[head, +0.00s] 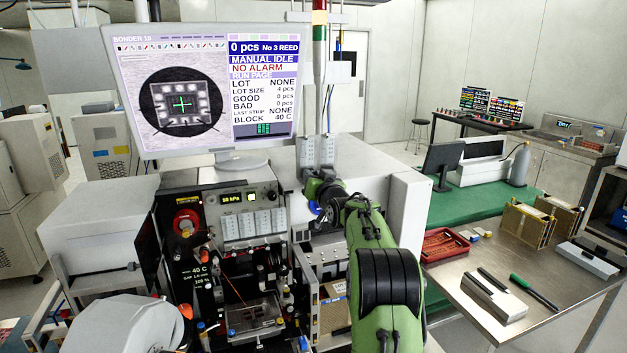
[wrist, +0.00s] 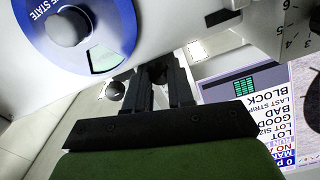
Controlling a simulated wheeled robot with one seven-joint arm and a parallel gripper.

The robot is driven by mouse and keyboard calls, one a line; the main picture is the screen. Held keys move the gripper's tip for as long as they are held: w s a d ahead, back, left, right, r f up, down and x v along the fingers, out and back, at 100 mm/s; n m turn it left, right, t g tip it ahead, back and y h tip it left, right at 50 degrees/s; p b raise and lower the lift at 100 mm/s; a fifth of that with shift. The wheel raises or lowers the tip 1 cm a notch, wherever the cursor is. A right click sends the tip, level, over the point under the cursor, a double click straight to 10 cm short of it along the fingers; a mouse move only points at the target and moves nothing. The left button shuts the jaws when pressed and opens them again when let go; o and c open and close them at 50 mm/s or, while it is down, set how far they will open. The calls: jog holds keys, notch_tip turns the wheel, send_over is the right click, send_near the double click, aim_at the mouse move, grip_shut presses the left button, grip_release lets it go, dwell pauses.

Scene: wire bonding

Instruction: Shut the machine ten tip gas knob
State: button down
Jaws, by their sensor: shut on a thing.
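Machine ten, marked BONDER 10 on its screen (head: 182,95), stands in front of me in the head view. My gripper (head: 322,200) is at the right part of its front, beside the grey valve-like fittings. In the wrist view my gripper (wrist: 158,80) is shut on a small dark knob (wrist: 155,70) at the machine's pale panel. The fingers hide most of this knob, and I cannot read a label for it or tell its turned position. In the head view my arm and gripper hide it.
In the wrist view a blue disc (wrist: 112,22) with a grey knob (wrist: 68,26) sits left of the fingers. A numbered dial shows at the right edge. A red tray (head: 445,245) lies on the steel table (head: 450,290) to the right.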

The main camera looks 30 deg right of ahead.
jog(key=c, duration=1)
grip_release()
jog(key=shift+s, duration=0.15)
jog(key=b+v, duration=0.5)
jog(key=v, duration=1)
jog(key=shift+s+a, duration=0.1)
jog(key=shift+s, duration=0.15)
